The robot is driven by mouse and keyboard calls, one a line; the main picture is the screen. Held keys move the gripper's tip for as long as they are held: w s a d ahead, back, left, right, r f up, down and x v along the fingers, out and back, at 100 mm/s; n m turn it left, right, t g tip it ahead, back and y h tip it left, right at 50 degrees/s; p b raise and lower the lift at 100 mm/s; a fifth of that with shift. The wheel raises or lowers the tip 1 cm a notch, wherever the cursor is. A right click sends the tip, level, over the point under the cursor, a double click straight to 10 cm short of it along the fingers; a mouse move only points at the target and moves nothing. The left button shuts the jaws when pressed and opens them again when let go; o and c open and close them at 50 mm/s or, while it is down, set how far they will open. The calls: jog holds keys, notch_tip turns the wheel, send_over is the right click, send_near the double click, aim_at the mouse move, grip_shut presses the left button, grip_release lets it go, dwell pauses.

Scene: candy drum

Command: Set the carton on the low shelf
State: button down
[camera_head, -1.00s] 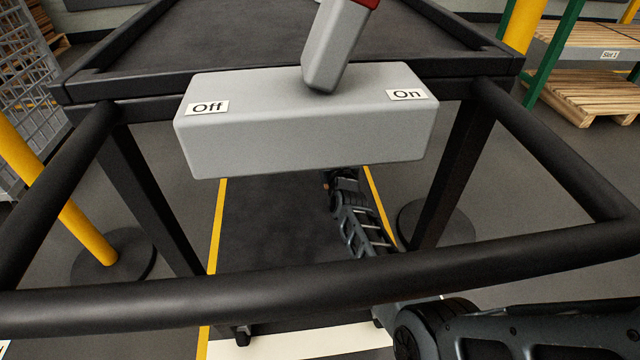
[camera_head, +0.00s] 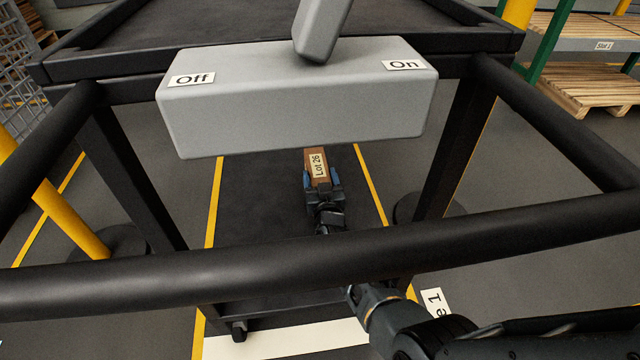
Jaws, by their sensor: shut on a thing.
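The carton (camera_head: 315,165) is a small brown box with a "Lot 26" label. It shows below the grey switch box, which hides its far end. My gripper (camera_head: 321,187) is shut on the carton's near end, with blue pads at its sides. The gripper and carton are inside the cart's frame, over the dark low shelf (camera_head: 262,215). I cannot tell whether the carton touches the shelf.
The grey switch box (camera_head: 300,105), marked Off and On with a lever (camera_head: 322,25), hangs above. The black handle bar (camera_head: 200,265) crosses in front of my arm. Dark legs (camera_head: 455,150) stand either side. A pallet rack (camera_head: 590,85) is at right.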

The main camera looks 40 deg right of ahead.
jog(key=shift+c, duration=0.7)
grip_release()
jog(key=shift+r, duration=0.15)
jog(key=p+v, duration=0.8)
jog(key=v, duration=0.4)
